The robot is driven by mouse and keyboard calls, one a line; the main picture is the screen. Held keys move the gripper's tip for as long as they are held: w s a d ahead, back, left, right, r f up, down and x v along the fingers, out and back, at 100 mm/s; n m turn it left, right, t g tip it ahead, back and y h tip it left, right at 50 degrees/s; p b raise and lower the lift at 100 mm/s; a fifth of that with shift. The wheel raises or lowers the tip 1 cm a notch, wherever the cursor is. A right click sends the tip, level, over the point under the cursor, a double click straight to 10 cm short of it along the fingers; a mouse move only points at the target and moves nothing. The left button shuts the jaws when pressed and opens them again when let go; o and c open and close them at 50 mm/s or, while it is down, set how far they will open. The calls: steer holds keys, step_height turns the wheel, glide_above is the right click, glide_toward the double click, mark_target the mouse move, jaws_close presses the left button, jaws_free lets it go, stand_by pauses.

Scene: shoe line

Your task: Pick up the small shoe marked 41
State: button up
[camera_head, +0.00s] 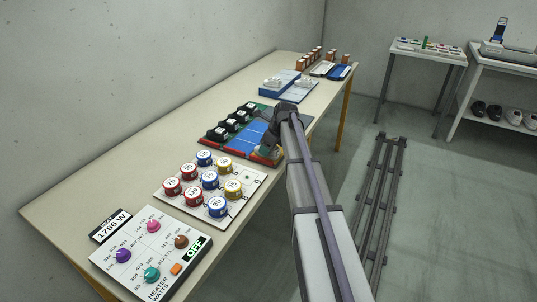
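Several small black shoes with white marks (231,125) stand in a row along the left side of a board with a blue field (238,148) and red and green edges. The marks are too small to read, so I cannot tell which one is 41. My gripper (266,116) is above the right part of this board, right of the row's far end. Its fingers are small and dark, and I cannot tell if they are open or shut. My arm hides the board's right edge.
Nearer are a white board with coloured round pieces (192,188) and a knob panel (150,250). Beyond are a blue tray with white items (276,90) and a row of brown pieces (316,58). Larger shoes (494,112) sit on a shelf at right. Rails (384,200) run along the floor.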

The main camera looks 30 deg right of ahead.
steer(key=c, duration=0.6)
